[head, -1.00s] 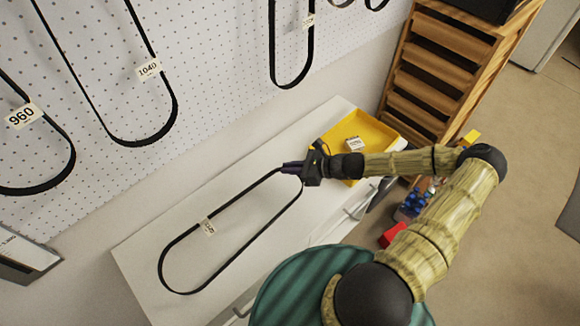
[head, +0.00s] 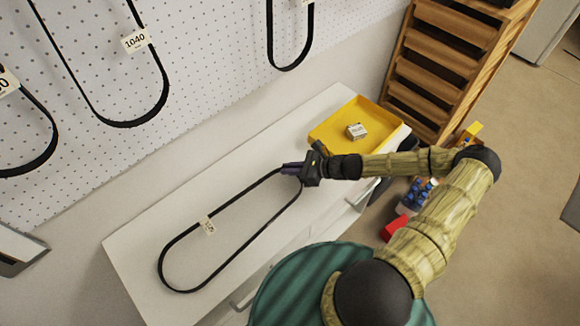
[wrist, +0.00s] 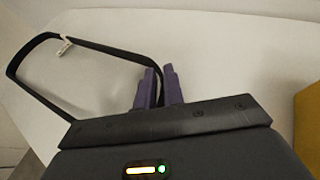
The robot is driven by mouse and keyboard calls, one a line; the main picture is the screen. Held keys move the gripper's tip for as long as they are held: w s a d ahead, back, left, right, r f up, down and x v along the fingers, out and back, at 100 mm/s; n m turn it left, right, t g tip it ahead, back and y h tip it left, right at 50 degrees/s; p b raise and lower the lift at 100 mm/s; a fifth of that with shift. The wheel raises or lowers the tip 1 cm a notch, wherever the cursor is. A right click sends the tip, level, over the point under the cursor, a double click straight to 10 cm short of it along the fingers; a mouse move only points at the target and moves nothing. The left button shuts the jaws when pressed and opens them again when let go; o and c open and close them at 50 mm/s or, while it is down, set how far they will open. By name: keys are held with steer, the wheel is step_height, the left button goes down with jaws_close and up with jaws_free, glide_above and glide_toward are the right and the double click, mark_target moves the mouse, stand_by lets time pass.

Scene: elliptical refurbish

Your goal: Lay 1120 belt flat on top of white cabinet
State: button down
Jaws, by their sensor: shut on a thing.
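The belt (head: 232,263) is a long black loop with a small white tag, whose print is too small to read surely. In the head view it stretches from my gripper (head: 284,169) to the lower left, over the white cabinet (head: 140,240). My gripper is shut on the belt's right end. The belt also shows in the wrist view (wrist: 102,48), running from between the purple fingers (wrist: 159,88) to the left. The white cabinet top spreads beneath it. I cannot tell whether the belt's far end touches the top.
A yellow tray (head: 369,104) holding a small white box (head: 356,131) stands on the cabinet's far right end. Belts, one tagged 1040 (head: 163,97), hang on the pegboard (head: 215,50) behind. A wooden rack (head: 440,60) stands at the right. The cabinet's middle is otherwise clear.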

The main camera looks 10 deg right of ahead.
steer(key=shift+f, duration=0.8)
steer(key=c, duration=1.4)
jaws_free()
steer(key=shift+c, duration=0.2)
steer(key=b+v, duration=0.3)
steer(key=v, duration=1.4)
steer(key=shift+d+r+b, duration=0.15)
steer(key=shift+b, duration=0.15)
